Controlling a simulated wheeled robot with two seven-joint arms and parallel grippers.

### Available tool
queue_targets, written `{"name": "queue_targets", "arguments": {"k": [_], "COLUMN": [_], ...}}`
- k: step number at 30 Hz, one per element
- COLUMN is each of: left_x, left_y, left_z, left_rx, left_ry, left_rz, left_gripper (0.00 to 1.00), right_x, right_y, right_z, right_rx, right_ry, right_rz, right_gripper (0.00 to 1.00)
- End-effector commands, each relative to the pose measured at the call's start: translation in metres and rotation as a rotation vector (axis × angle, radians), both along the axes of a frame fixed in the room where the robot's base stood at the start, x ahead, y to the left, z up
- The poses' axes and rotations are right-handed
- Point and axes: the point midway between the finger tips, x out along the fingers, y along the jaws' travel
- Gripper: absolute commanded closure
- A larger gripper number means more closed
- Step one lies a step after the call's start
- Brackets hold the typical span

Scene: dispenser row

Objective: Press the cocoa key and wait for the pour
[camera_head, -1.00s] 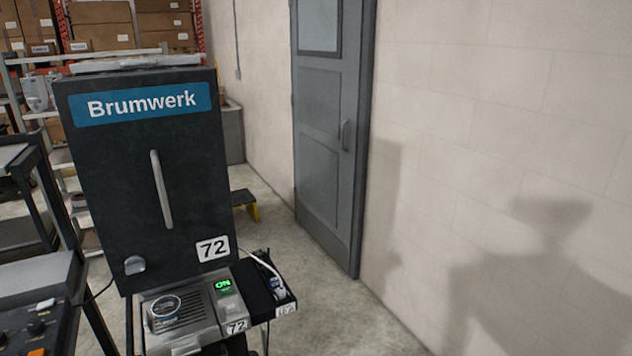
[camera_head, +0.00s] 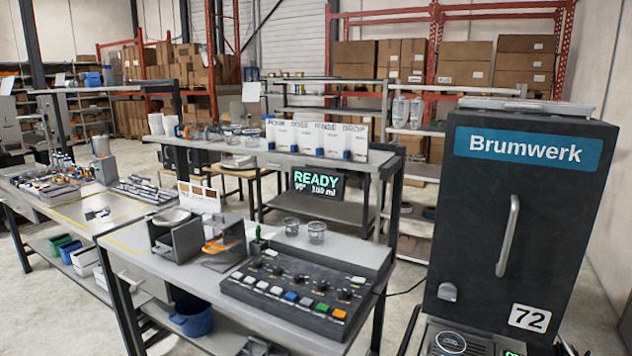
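A dark key panel (camera_head: 305,283) lies on the middle bench, with a row of keys along its front edge and knobs behind them. Several keys are white; a blue key (camera_head: 291,296), a green key (camera_head: 322,307) and an orange key (camera_head: 338,313) stand out. No key label is readable, so I cannot tell which is cocoa. A display (camera_head: 318,184) behind the panel reads READY, with 150 ml below. The dark Brumwerk machine (camera_head: 525,210), numbered 72, stands at the right with its door closed. A round cup-like item (camera_head: 450,342) sits at its base, cut by the frame edge. Neither gripper is in view.
Two small clear cups (camera_head: 316,231) stand behind the panel. A grey holder (camera_head: 177,238) and a card with brown swatches (camera_head: 199,197) are left of it. A back shelf carries a row of white labelled boxes (camera_head: 315,137). A blue bin (camera_head: 193,315) sits below the bench.

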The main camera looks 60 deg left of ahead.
Motion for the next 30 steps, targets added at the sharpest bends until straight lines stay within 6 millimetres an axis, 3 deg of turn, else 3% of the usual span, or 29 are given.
{"name": "queue_targets", "arguments": {"k": [7, 8, 18, 21, 30], "left_x": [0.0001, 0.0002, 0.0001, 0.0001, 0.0], "left_y": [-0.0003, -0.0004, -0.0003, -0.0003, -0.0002], "left_z": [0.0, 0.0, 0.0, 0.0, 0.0], "left_rx": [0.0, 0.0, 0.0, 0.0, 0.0], "left_ry": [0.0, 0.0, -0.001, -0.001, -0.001], "left_rz": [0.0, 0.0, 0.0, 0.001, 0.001], "left_gripper": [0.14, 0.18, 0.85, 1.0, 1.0], "right_x": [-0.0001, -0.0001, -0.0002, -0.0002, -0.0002], "right_y": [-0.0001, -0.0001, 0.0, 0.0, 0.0], "right_z": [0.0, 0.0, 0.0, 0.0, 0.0], "right_rx": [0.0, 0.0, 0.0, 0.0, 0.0], "right_ry": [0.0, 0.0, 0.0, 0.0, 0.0], "right_rz": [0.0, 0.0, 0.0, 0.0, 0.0], "right_gripper": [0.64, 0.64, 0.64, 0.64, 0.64]}}
